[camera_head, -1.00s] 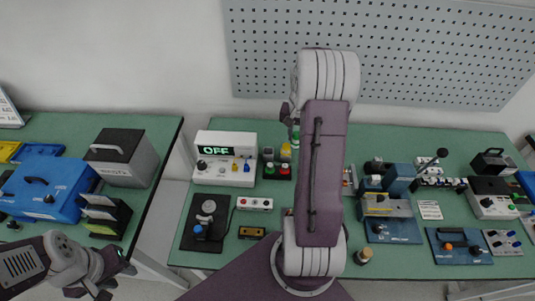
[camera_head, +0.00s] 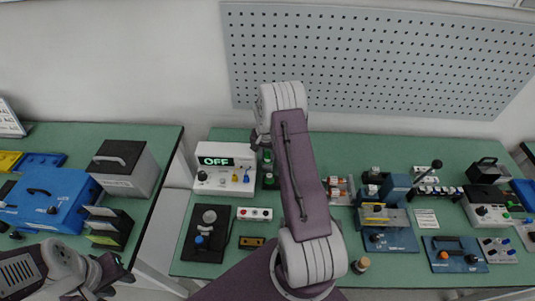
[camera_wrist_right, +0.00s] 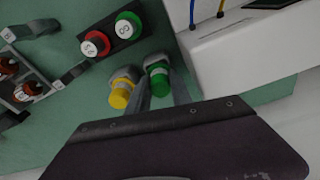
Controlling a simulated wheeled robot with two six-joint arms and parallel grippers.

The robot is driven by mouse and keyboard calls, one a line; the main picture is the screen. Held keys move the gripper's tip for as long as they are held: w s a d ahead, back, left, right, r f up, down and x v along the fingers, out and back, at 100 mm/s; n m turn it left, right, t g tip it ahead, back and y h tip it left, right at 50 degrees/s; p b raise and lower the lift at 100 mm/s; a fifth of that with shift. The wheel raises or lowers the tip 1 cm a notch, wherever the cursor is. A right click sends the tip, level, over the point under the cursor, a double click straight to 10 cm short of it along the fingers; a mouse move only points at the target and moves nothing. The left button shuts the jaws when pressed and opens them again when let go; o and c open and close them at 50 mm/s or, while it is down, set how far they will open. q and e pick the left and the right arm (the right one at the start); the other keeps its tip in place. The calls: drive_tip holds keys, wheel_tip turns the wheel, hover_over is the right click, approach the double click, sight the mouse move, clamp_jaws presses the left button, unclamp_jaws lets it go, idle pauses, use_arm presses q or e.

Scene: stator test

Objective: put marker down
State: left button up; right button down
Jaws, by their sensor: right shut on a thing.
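The green marker (camera_wrist_right: 158,82) is between the fingers of my right gripper (camera_wrist_right: 154,97) in the right wrist view. It is at the grey holder nearer the white power supply; I cannot tell whether it is seated or just above. A yellow marker (camera_wrist_right: 120,96) stands close beside it at a second grey holder. In the head view the green marker (camera_head: 267,158) shows left of my right arm, which hides the yellow one. My left gripper (camera_head: 122,273) is at the lower left, away from the markers; its jaws are too small to read.
The white power supply (camera_head: 225,168) reading OFF stands close left of the markers. A black base with red (camera_wrist_right: 96,43) and green (camera_wrist_right: 128,25) numbered knobs is close by. A compartmented tray (camera_wrist_right: 22,85) lies beyond. Blue fixtures (camera_head: 388,238) stand on the bench's right.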

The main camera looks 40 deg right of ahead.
sight(266, 163)
drive_tip(key=shift+f+b, duration=0.35)
drive_tip(key=shift+f, duration=0.05)
drive_tip(key=c, duration=1.4)
unclamp_jaws()
drive_tip(key=shift+c, duration=0.2)
drive_tip(key=shift+r, duration=0.1)
wheel_tip(266, 163, up, 13)
drive_tip(key=a, duration=0.1)
drive_tip(key=s+a+n+y, duration=0.1)
drive_tip(key=s+a+n, duration=0.9)
drive_tip(key=s+a, duration=0.8)
drive_tip(key=a, duration=0.3)
drive_tip(key=shift+s+f, duration=0.25)
drive_tip(key=shift+f, duration=0.1)
drive_tip(key=shift+s, duration=0.1)
